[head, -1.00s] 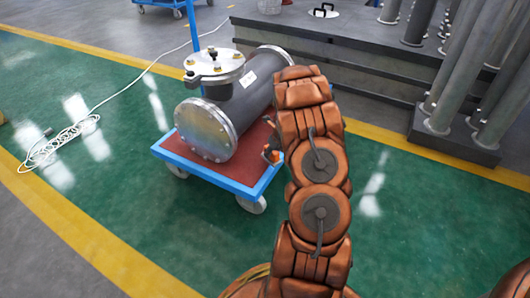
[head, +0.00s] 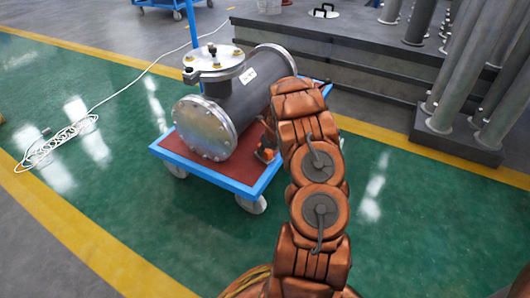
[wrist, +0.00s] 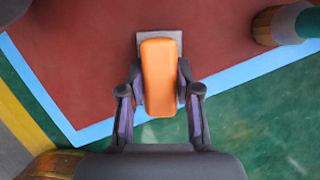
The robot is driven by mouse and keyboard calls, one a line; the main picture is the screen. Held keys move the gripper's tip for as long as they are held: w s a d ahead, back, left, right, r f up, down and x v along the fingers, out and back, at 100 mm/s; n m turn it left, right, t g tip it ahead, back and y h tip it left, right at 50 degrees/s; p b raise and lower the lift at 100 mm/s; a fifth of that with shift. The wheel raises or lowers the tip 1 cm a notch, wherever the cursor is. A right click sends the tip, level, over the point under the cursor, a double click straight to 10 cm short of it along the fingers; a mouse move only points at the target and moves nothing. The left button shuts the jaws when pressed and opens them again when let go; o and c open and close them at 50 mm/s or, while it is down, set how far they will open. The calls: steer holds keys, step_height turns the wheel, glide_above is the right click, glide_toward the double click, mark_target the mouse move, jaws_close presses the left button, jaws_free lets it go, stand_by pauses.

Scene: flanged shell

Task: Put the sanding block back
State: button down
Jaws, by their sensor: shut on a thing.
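The sanding block (wrist: 158,75) is an orange rounded bar in the middle of the wrist view, with a grey rectangle showing around its far end and sides. My gripper (wrist: 160,92) has one finger on each side of it and is shut on it. In the head view, the orange block (head: 266,154) shows small at the right side of the cart (head: 197,173), beside the flanged shell (head: 240,105). My arm partly hides the gripper there. I cannot tell whether the block touches the cart's red top.
The cart has a blue rim and red top. In the wrist view, a brown and teal cylindrical thing (wrist: 268,27) stands at upper right. A white cable (head: 62,145) lies on the green floor at left. Grey steps (head: 350,55) and pipes (head: 465,60) stand behind.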

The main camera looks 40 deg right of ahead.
steer(key=c, duration=0.8)
jaws_free()
steer(key=p+v, duration=0.3)
steer(key=v, duration=0.9)
